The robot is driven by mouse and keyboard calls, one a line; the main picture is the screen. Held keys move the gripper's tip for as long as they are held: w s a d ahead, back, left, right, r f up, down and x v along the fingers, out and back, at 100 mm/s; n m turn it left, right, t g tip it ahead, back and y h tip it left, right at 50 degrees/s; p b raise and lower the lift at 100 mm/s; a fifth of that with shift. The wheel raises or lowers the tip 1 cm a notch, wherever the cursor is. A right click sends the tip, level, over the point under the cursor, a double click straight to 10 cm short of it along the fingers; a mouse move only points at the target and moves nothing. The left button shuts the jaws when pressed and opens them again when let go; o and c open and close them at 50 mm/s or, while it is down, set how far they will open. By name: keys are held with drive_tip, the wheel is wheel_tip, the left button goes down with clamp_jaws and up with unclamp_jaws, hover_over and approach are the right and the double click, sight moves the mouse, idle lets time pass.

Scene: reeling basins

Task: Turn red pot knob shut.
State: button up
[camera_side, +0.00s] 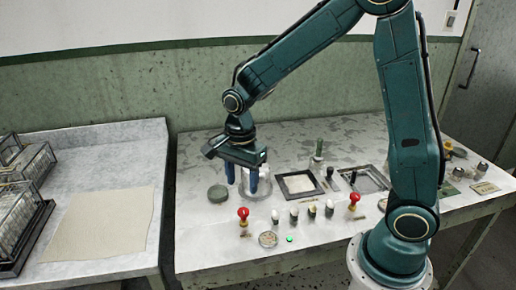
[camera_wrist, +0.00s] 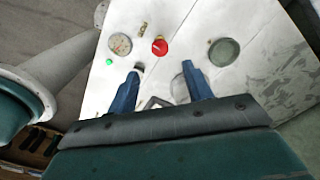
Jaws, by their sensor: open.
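Two red knobs stand on the bench in the side view, one at the front left (camera_side: 243,213) and one further right (camera_side: 354,199). Nothing in the pictures marks which one is the pot knob. The left one also shows in the wrist view (camera_wrist: 160,47), beyond my fingertips and roughly centred between them. My gripper (camera_side: 245,191) is open, pointing down, with its blue fingers apart and empty. It is behind the left red knob, over or beside a clear glass pot (camera_side: 262,190); whether they touch is unclear. In the wrist view my gripper (camera_wrist: 160,76) is apart from the knob.
A dark green disc (camera_side: 218,193) lies left of my gripper. A round dial (camera_side: 268,239) and a lit green lamp (camera_side: 290,239) are at the front. Several small pale-topped pegs stand between the red knobs. Black-framed trays (camera_side: 283,177) are to the right.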

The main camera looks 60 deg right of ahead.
wheel_tip(320, 180, up, 5)
drive_tip(key=shift+f, duration=0.1)
drive_tip(key=shift+s, duration=0.1)
idle(0.5)
drive_tip(key=s+r+n+t, duration=0.2)
drive_tip(key=s+r+n, duration=0.3)
drive_tip(key=s+n, duration=0.4)
drive_tip(key=s+d+r+n+t, duration=0.1)
drive_tip(key=s+r+n+t, duration=0.2)
drive_tip(key=s+n, duration=0.6)
drive_tip(key=shift+d+r+t, duration=0.2)
drive_tip(key=shift+r+t, duration=0.1)
drive_tip(key=shift+r, duration=0.6)
